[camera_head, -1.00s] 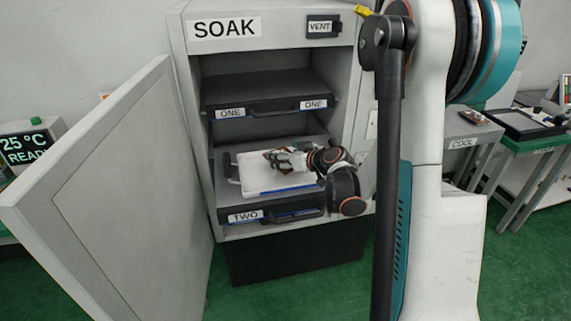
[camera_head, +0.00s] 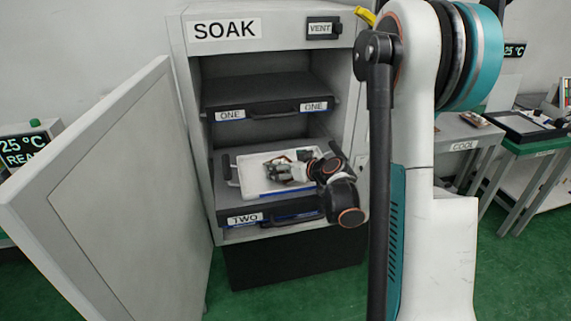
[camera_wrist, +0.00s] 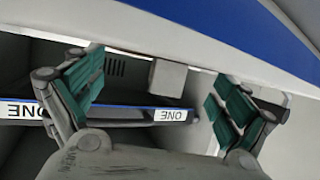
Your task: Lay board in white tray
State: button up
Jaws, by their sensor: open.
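The white tray (camera_head: 252,181) with a blue front edge lies on the pulled-out shelf labelled TWO (camera_head: 226,207) in the SOAK cabinet. My gripper (camera_head: 274,168) reaches in from the right, over the tray, with its fingers pointing left. In the wrist view my gripper (camera_wrist: 155,88) has its green-padded fingers spread apart, with nothing held between them. A white surface with a blue band (camera_wrist: 230,22), apparently the tray, fills the top of the wrist view. I cannot make out a board for sure; my gripper hides part of the tray.
The shelf labelled ONE (camera_head: 265,92) is just above my gripper; it also shows in the wrist view (camera_wrist: 110,115). The cabinet door (camera_head: 115,190) stands open at left. A COOL table (camera_head: 465,132) and a green-topped table (camera_head: 540,145) are at right.

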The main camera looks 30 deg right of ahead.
jog(key=shift+s+r, duration=0.2)
jog(key=shift+r, duration=0.05)
jog(key=p+v, duration=0.4)
jog(key=v, duration=0.7)
jog(key=shift+s+r, duration=0.1)
jog(key=shift+s, duration=0.15)
